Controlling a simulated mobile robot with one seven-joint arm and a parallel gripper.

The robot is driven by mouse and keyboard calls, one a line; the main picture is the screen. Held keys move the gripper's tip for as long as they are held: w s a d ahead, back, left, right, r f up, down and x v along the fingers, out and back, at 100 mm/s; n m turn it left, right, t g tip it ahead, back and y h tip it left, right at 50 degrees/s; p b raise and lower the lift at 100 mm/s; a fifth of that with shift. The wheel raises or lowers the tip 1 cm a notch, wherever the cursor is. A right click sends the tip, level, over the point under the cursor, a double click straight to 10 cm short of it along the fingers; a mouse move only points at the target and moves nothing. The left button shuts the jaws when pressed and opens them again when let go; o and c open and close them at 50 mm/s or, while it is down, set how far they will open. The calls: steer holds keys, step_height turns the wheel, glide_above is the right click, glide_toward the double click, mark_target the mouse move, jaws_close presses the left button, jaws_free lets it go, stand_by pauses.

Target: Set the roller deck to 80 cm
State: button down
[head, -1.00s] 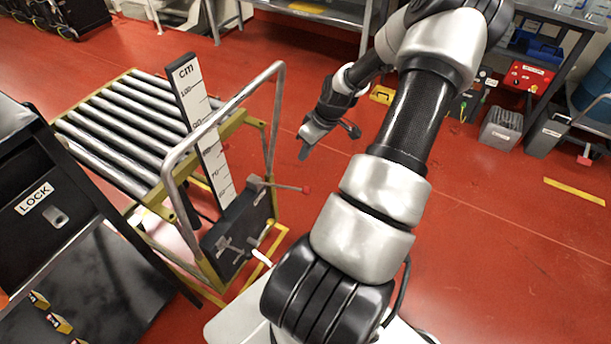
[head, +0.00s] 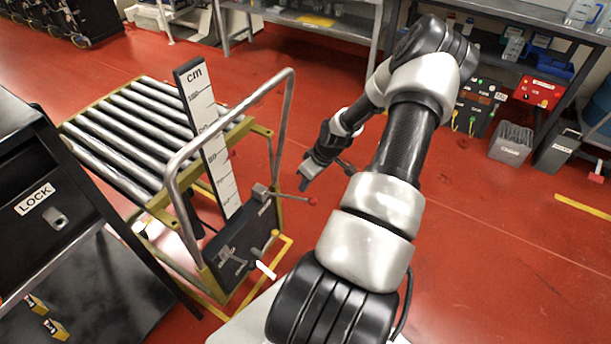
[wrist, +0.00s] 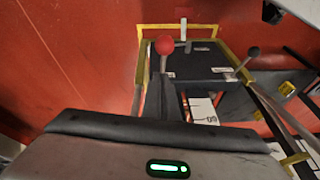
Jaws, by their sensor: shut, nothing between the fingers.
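The roller deck (head: 118,160) stands at left in the head view, its steel rollers in a yellow frame with a bent grey handrail (head: 228,108). A white cm scale (head: 212,145) stands upright beside it; I cannot make out the pointer's exact reading. A lever with a red knob (head: 312,201) sticks out to the right of the black mechanism box (head: 238,245). The red knob also shows in the wrist view (wrist: 165,45). My gripper (head: 304,183) is shut and empty, above and just left of the red knob in the head view, apparently apart from it.
A black cabinet marked LOCK (head: 36,198) stands close on the left of the deck. A workbench (head: 530,30) with a red box (head: 537,92) and grey bins is at back right.

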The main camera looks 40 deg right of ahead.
steer(key=shift+s+d+f, duration=0.1)
steer(key=shift+s+f, duration=0.2)
steer(key=shift+s, duration=0.2)
steer(key=shift+s+f, duration=0.3)
steer(key=shift+s, duration=0.2)
